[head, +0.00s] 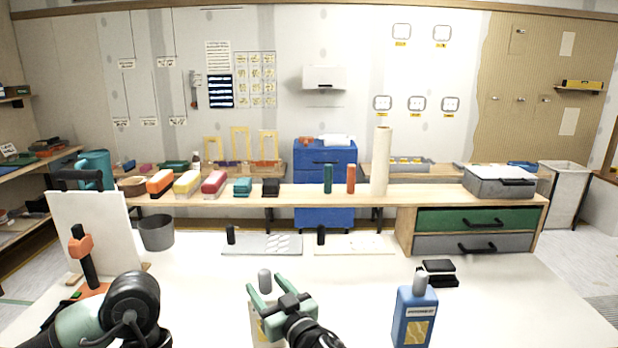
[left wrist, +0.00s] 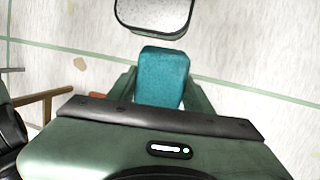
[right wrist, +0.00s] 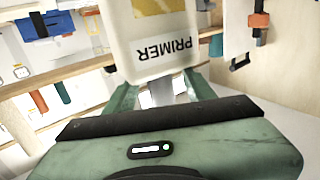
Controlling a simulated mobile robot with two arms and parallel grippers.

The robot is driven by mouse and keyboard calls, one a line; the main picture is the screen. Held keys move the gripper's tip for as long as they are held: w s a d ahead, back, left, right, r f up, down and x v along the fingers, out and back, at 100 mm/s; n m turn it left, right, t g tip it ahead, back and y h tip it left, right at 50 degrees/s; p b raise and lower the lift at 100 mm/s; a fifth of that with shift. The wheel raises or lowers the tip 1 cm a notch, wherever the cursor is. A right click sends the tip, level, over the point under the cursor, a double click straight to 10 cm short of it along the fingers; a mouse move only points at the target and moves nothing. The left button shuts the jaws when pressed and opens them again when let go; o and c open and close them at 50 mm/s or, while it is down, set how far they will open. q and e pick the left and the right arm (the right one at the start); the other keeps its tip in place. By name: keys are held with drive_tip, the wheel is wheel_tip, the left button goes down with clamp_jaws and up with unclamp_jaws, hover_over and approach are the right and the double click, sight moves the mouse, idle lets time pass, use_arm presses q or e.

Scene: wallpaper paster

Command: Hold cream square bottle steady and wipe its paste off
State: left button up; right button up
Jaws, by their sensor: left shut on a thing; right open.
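The cream square bottle (head: 256,322) stands on the white table at the bottom centre of the head view, partly hidden by my right gripper. In the right wrist view the bottle (right wrist: 150,38) shows a yellow patch and the word PRIMER, upside down. My right gripper (head: 272,287) is open, its fingers apart at either side of the bottle's grey cap (head: 265,279). I cannot make out paste on the bottle. My left gripper (left wrist: 160,88) is shut on a teal sponge-like block (left wrist: 163,75); it is outside the head view.
A blue bottle (head: 414,318) stands to the right, with black blocks (head: 440,266) behind it. A white board (head: 88,225) and orange-and-black tool (head: 82,255) are at the left. A grey bucket (head: 157,233) and trays (head: 262,246) lie behind.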

use_arm(q)
wheel_tip(320, 180, down, 2)
drive_tip(key=shift+f+b, duration=0.2)
drive_tip(key=shift+b, duration=0.6)
use_arm(e)
drive_tip(key=x, duration=0.3)
drive_tip(key=shift+w+a+f, duration=0.1)
drive_tip(key=shift+w, duration=0.05)
use_arm(q)
drive_tip(key=shift+f, duration=0.2)
use_arm(e)
drive_tip(key=shift+w+a, duration=0.25)
drive_tip(key=shift+w, duration=0.2)
drive_tip(key=shift+c, duration=0.3)
clamp_jaws()
drive_tip(key=shift+o, duration=0.3)
unclamp_jaws()
use_arm(q)
drive_tip(key=shift+r, duration=0.2)
use_arm(e)
drive_tip(key=shift+s, duration=0.15)
